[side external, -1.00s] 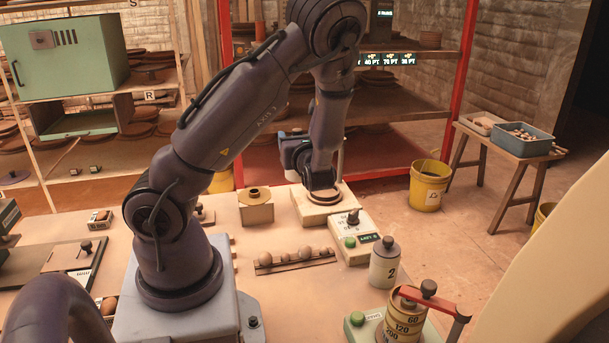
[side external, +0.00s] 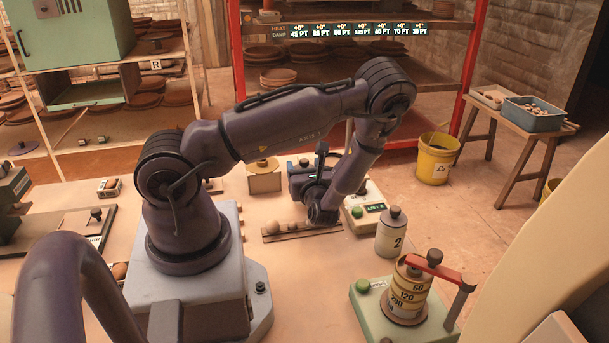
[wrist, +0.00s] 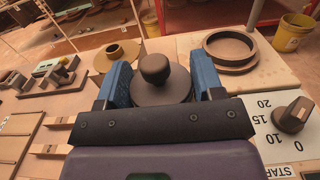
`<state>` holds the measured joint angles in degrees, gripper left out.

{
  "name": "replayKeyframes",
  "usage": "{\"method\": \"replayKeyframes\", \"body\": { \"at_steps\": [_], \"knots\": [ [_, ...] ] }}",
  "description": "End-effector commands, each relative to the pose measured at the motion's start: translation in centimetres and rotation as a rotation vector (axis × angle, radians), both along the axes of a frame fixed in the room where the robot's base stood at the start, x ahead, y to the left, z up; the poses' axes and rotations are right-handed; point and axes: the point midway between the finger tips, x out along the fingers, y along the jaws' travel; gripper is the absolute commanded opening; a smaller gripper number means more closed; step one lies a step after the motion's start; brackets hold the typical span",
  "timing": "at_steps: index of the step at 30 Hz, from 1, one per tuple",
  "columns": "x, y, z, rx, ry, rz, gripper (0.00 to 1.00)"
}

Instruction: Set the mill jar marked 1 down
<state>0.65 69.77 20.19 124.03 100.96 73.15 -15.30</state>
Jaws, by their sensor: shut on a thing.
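A mill jar with a dark round lid (wrist: 176,91) and a knob on top sits between the two blue fingers of my gripper (wrist: 162,74) in the wrist view. The gripper is shut on it. The jar's marking does not show. In the side view my gripper (side external: 308,178) is low beside the timer box, behind the strip with balls. My wrist and hand hide most or all of the held jar there, and I cannot tell whether its base touches anything. Another jar, marked 2 (side external: 390,238), stands upright to the right.
The timer box (side external: 366,208) with its dial (wrist: 293,113) is close on the right. A round tray (wrist: 230,48) on a pale block and a box with a flanged opening (side external: 263,174) lie beyond. A sieve stack (side external: 409,290) stands front right.

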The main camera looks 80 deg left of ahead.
Motion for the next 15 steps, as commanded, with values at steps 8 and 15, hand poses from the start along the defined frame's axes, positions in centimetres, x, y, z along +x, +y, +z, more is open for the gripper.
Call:
{"method": "replayKeyframes", "body": {
  "at_steps": [8, 15],
  "knots": [
    [0.0, 0.0, -1.4, 0.004, -0.001, 0.001, 0.0],
    [0.0, 0.0, -1.7, 0.004, 0.0, 0.0, 0.0]
  ]
}}
